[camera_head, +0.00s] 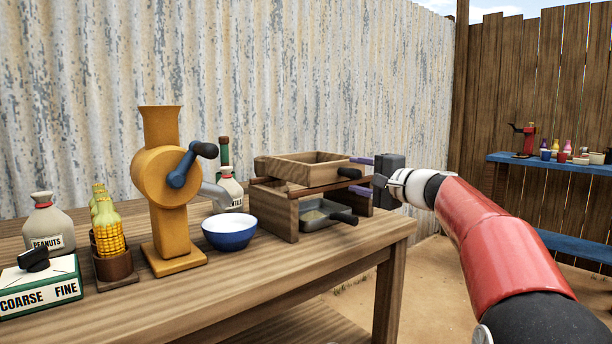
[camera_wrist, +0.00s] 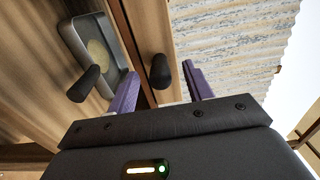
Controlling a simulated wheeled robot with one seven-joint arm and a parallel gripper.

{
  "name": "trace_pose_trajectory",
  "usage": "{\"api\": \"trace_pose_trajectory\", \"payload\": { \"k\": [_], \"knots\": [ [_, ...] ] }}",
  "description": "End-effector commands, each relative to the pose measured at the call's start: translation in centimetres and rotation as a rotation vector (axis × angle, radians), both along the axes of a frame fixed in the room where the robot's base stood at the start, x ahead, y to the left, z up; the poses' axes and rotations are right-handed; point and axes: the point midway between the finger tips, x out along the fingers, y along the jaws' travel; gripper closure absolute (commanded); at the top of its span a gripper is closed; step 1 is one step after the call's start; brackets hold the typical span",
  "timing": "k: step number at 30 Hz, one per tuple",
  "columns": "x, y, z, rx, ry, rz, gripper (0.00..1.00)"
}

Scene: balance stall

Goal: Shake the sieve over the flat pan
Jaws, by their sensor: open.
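The sieve (camera_head: 303,174) is a square wooden frame resting on top of a wooden stand (camera_head: 283,212). Its dark handle (camera_head: 350,173) sticks out to the right. The flat pan (camera_head: 318,212) is grey and sits lower, inside the stand beneath the sieve, with its own dark handle. In the wrist view the pan (camera_wrist: 72,28) shows at the upper left with something pale in it. My gripper (camera_wrist: 161,70) is open, its two purple fingers on either side of the sieve's handle (camera_wrist: 160,76), with gaps visible. The sieve's mesh and contents are hidden.
An orange hand mill (camera_head: 165,180) and a blue-and-white bowl (camera_head: 229,235) stand left of the stand. Corn in a holder (camera_head: 114,262), a peanuts sack (camera_head: 46,227) and a coarse/fine box (camera_head: 40,287) are further left. The table's front right (camera_head: 330,252) is bare.

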Motion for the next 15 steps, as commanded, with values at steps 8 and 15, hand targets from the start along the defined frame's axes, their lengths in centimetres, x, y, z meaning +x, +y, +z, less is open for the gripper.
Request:
{"api": "trace_pose_trajectory", "payload": {
  "k": [8,15],
  "knots": [
    [-2.3,-1.8,-0.3,-0.001,-0.001,-0.003,0.49],
    [-4.1,-3.0,-0.2,0.0,-0.001,-0.001,0.49]
  ]
}}
